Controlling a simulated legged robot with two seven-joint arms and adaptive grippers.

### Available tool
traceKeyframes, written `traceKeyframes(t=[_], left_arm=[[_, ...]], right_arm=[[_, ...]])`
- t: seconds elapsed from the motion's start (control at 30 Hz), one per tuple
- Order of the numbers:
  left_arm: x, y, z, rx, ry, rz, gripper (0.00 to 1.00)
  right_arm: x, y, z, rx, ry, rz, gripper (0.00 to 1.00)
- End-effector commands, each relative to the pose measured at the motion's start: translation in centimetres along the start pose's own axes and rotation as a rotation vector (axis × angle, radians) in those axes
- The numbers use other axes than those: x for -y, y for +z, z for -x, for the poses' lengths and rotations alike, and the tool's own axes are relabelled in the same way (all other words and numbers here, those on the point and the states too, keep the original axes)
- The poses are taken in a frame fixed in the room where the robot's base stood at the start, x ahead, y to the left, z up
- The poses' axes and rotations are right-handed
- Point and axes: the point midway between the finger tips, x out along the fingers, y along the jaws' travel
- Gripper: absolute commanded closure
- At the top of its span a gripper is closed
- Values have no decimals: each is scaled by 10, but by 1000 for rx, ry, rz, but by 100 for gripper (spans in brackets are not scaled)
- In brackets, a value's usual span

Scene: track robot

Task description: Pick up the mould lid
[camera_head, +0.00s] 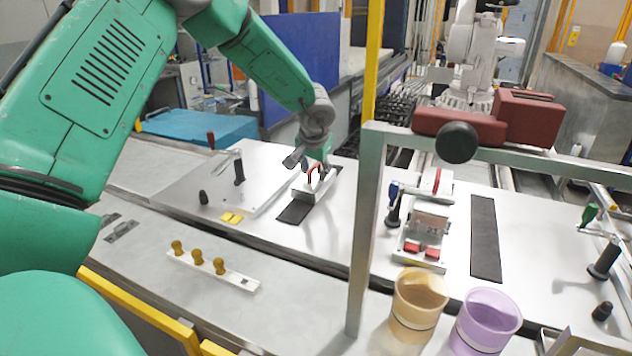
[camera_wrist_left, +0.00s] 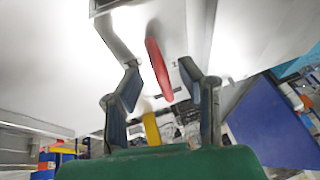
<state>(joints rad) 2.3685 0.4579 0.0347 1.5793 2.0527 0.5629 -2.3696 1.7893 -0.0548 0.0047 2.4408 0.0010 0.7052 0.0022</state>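The mould lid (camera_head: 313,191) is a silver block with a red handle (camera_head: 310,174). It sits at the far end of a dark strip on the metal table. My left gripper (camera_head: 316,168) is over the lid, close around its handle. In the left wrist view the red handle (camera_wrist_left: 158,68) stands between the two spread fingers of my left gripper (camera_wrist_left: 160,78), with a gap on both sides. The gripper is open and holds nothing. Part of the lid is hidden behind the gripper in the head view. My right gripper is not in view.
A metal frame post (camera_head: 366,230) stands right of the lid, with a dark red block (camera_head: 490,122) on its bar. Beyond it is a mould fixture (camera_head: 428,222). A toggle clamp (camera_head: 238,168) stands left of the lid. Two cups, orange (camera_head: 418,303) and purple (camera_head: 484,322), stand in front.

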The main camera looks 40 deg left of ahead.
Motion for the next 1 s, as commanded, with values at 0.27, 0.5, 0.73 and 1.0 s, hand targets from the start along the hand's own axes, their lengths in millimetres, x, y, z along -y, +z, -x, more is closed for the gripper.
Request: traceKeyframes(t=[0.27, 0.5, 0.73, 1.0], left_arm=[[3, 0, -2, 2, 3, 3, 100], [3, 0, -2, 1, 2, 3, 100], [4, -5, 10, -1, 3, 4, 100], [15, -26, 60, -4, 5, 6, 100]], right_arm=[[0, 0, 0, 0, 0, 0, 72], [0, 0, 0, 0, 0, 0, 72], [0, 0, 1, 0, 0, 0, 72], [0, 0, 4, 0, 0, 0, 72]])
